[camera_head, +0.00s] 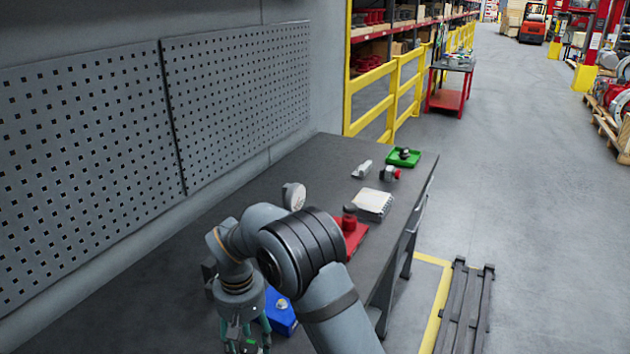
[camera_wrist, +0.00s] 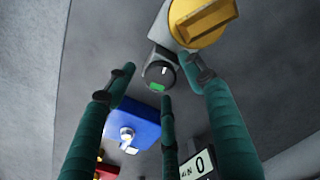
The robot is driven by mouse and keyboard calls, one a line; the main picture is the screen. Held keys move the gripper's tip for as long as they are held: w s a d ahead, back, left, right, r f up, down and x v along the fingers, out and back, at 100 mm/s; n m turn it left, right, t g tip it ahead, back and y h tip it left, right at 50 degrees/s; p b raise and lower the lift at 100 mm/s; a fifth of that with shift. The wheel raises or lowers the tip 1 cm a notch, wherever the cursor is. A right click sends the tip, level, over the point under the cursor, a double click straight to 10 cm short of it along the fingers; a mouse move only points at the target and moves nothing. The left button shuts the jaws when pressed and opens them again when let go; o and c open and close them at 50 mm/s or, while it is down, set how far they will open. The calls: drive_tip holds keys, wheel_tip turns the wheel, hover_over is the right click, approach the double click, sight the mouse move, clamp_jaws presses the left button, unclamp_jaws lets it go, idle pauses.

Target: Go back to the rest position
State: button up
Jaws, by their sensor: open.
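My gripper (camera_head: 246,335) hangs low over the near part of the dark workbench (camera_head: 160,315), at the bottom of the head view, partly cut off by the frame. In the wrist view my gripper (camera_wrist: 160,82) has its green fingers spread apart with nothing between them. Beyond the fingers is a grey device with a yellow knob (camera_wrist: 204,20) and a black round dial (camera_wrist: 159,74) with a green mark. The fingers look apart from the knob, though the right one overlaps its edge in the picture.
Further back are a red tray (camera_head: 352,240), a white box (camera_head: 374,203) and a green tray (camera_head: 401,163). A perforated wall panel (camera_head: 240,90) borders the bench. A display (camera_wrist: 196,165) reads 0.

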drive_tip(key=n+p, duration=0.1)
drive_tip(key=n, duration=0.1)
drive_tip(key=n+p, duration=0.1)
drive_tip(key=n, duration=0.1)
drive_tip(key=n+p, duration=0.1)
drive_tip(key=shift+r+n, duration=0.25)
drive_tip(key=shift+n, duration=0.15)
drive_tip(key=n+p, duration=0.1)
drive_tip(key=n, duration=0.2)
drive_tip(key=shift+f+p, duration=0.1)
drive_tip(key=shift+p, duration=0.3)
drive_tip(key=shift+f+n, duration=0.15)
drive_tip(key=shift+n, duration=0.75)
drive_tip(key=m+b, duration=0.2)
drive_tip(key=m, duration=0.1)
drive_tip(key=shift+f, duration=0.25)
drive_tip(key=m+b, duration=0.3)
drive_tip(key=m, duration=0.3)
drive_tip(key=m+b, duration=0.2)
drive_tip(key=m, duration=0.3)
drive_tip(key=m+b, duration=0.1)
drive_tip(key=m, duration=0.1)
drive_tip(key=m+b, duration=0.1)
drive_tip(key=shift+r+m, duration=0.25)
drive_tip(key=shift+m, duration=0.05)
